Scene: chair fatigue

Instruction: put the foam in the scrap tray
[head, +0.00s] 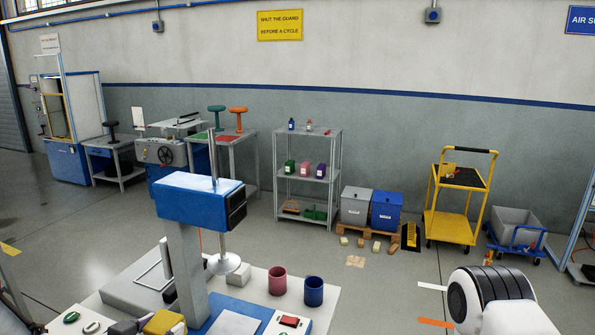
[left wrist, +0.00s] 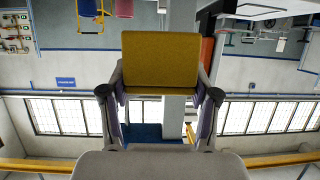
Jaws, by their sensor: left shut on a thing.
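The yellow foam block (head: 164,321) is at the bottom of the head view, just left of the blue press. My left gripper (head: 148,325) is shut on it. In the left wrist view the foam (left wrist: 160,62) sits between the two fingers of the left gripper (left wrist: 160,92), its broad face toward the camera. The foam's lower part is cut off by the frame in the head view. I cannot make out which thing is the scrap tray. My right gripper is out of view; only a white and black part of my right arm shows at lower right.
The blue press (head: 200,200) with its grey column stands close beside the foam. Shelves (head: 307,175) and a yellow trolley (head: 455,200) stand far behind.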

